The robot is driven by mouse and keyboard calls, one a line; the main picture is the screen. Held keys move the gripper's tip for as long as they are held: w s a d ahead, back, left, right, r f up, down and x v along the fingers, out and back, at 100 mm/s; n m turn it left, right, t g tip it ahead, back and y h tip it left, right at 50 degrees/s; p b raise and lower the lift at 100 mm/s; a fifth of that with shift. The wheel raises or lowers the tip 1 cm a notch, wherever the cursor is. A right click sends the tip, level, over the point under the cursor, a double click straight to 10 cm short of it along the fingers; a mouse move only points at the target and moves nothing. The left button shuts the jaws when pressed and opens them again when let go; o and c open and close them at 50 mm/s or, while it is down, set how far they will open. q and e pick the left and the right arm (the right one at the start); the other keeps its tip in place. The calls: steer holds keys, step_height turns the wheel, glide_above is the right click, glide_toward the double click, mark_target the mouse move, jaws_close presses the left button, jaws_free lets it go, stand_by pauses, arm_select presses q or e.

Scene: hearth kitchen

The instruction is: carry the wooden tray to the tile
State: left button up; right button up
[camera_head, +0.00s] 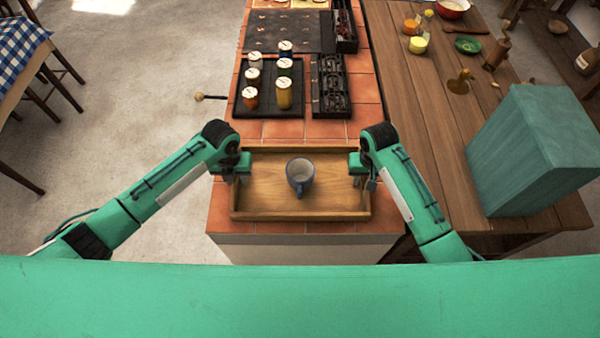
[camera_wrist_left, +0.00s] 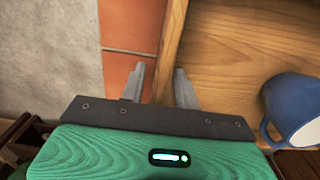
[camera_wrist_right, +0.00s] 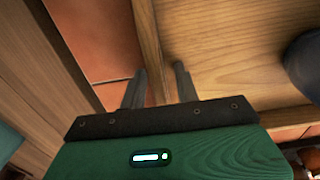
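The wooden tray (camera_head: 330,205) lies flat on the near end of the counter, with a blue mug (camera_head: 301,178) standing in it. My left gripper (camera_head: 238,172) is at its left wall. In the left wrist view, the open fingers (camera_wrist_left: 160,78) stand on either side of the tray wall (camera_wrist_left: 170,45), with a gap showing. My right gripper (camera_head: 362,172) is at the right wall. In the right wrist view, its fingers (camera_wrist_right: 160,78) also straddle the wall (camera_wrist_right: 149,35), apart. Terracotta tiles (camera_head: 325,129) cover the counter; I cannot tell which tile the task names.
Behind the tray are a dark mat (camera_head: 243,108) with several lidded jars and a dark compartment box (camera_head: 330,88). Further back lies a dark panel (camera_head: 285,30). A wooden table at right holds a large green block (camera_head: 530,150), bowls and bottles.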

arm_select(q)
step_height(320, 180, up, 12)
steer(key=shift+f, duration=0.15)
arm_select(e)
steer(key=shift+r, duration=0.1)
step_height(320, 180, up, 12)
steer(key=shift+f, duration=0.1)
stand_by(0.4)
